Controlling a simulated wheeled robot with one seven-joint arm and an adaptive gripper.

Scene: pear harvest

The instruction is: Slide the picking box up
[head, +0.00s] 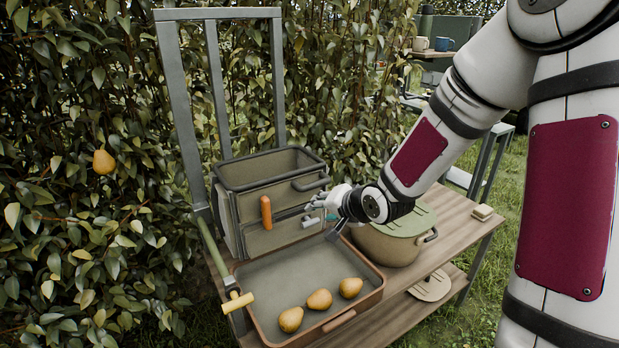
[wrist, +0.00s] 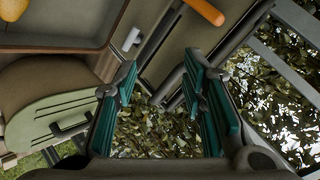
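The picking box (head: 258,196) is grey-green with a dark rim, an orange handle (head: 266,212) on its front and a dark loop handle (head: 311,183) near its right corner. It stands upright, low against a tall grey metal frame (head: 183,110). My gripper (head: 318,208) is at the box's right front, below the loop handle. In the wrist view my gripper (wrist: 166,78) has its teal fingers apart, with the box's edge and leaves showing between them. The orange handle (wrist: 206,11) is beyond the fingertips. I cannot tell whether a finger touches the box.
A brown-rimmed tray (head: 262,315) with three pears (head: 320,299) sits in front of the box. A lidded pot (head: 392,240) stands to the right, close under my wrist. Dense leaves with a hanging pear (head: 104,162) fill the left. A sponge-like block (head: 482,212) lies at the table's right.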

